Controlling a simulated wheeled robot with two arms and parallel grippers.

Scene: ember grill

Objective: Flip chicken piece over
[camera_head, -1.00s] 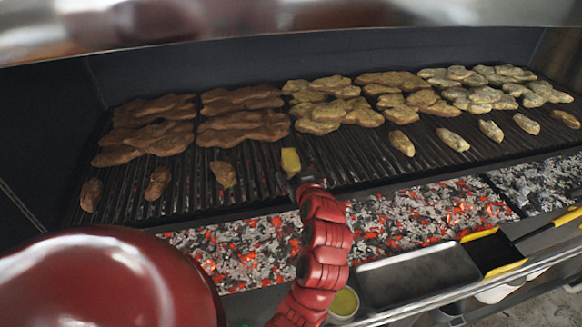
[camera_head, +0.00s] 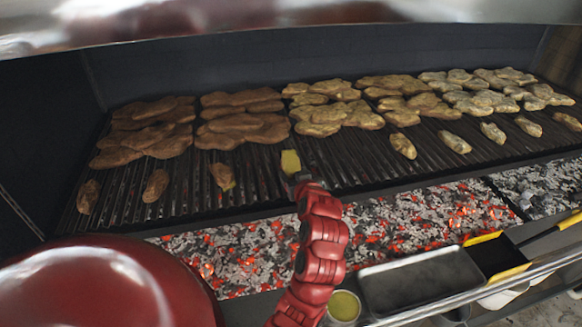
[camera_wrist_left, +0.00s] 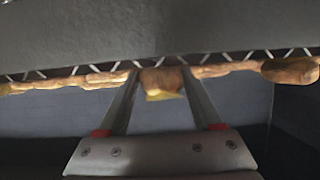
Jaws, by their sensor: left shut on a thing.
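My left gripper (camera_head: 296,182) comes up from the bottom over the front part of the grill grate. It is shut on a small chicken piece (camera_head: 290,162), whose yellow side shows in the head view. In the left wrist view the same piece (camera_wrist_left: 162,82) sits between the two grey fingers (camera_wrist_left: 162,88), brown with a yellow edge. Its contact with the grate is unclear. To its left, a browned chicken piece (camera_head: 221,174) with a yellow edge lies on the grate. My right gripper does not show.
Larger browned pieces (camera_head: 240,128) and paler pieces (camera_head: 330,116) lie further back on the grate (camera_head: 350,168). Several small pieces lie along the front row. Glowing coals (camera_head: 240,250) are below the front edge. A metal tray (camera_head: 420,280) and sauce cup (camera_head: 344,305) stand at the front.

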